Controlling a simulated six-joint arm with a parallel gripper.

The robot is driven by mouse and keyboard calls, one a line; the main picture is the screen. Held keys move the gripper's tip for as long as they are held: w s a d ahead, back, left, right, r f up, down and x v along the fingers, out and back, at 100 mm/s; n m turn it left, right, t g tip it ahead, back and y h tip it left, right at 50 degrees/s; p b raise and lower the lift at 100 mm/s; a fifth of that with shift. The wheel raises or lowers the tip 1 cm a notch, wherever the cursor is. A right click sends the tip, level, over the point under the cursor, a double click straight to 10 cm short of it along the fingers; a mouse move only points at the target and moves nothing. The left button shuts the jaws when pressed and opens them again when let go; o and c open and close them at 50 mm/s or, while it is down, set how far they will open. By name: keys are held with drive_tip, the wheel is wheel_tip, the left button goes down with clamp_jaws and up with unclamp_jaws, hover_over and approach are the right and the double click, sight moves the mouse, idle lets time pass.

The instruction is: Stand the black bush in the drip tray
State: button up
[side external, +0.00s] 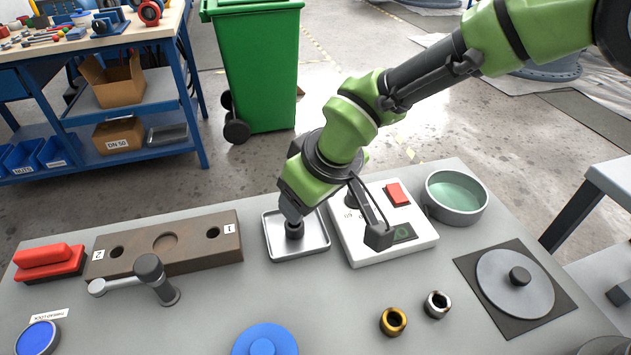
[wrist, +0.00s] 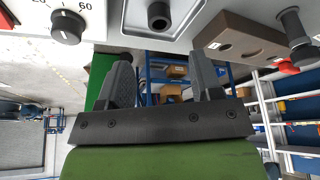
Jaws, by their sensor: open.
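The black bush (side external: 295,231) stands in the shallow metal drip tray (side external: 318,251), its axis appearing upright. In the wrist view the bush (wrist: 160,14) shows at the top with its bore facing the camera, and part of the drip tray (wrist: 129,17) shows around it. My gripper (side external: 291,213) is just above the bush, partly overlapping it in the side view. In the wrist view my gripper (wrist: 163,78) is open, with clear space between its fingers and nothing held. The bush lies beyond the fingertips, apart from them.
A white box with a dial and red switch (side external: 397,194) stands right of the tray. A brown block with holes (side external: 165,241) and a grey lever handle (side external: 150,272) stand left. Gold (side external: 393,321) and silver (side external: 437,304) rings lie in front; a green-filled bowl (side external: 456,197) is at right.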

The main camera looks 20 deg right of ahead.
drive_tip(key=shift+v, duration=1.55)
drive_tip(key=s+d+r+m+t, duration=0.1)
drive_tip(key=s+d+r+m, duration=0.15)
drive_tip(key=d+r, duration=0.55)
drive_tip(key=s+d+r+m+t, duration=0.1)
drive_tip(key=s+d+r+m, duration=0.15)
drive_tip(key=d+r, duration=0.6)
drive_tip(key=s+d+r+m, duration=0.1)
drive_tip(key=s+d+m, duration=0.1)
drive_tip(key=s+d, duration=0.2)
drive_tip(key=s+d+r+m+t, duration=0.1)
drive_tip(key=s+d+m, duration=0.2)
drive_tip(key=s, duration=0.8)
drive_tip(key=shift+s+d+r, duration=0.15)
drive_tip(key=shift+s+d, duration=0.05)
drive_tip(key=shift+d, duration=0.7)
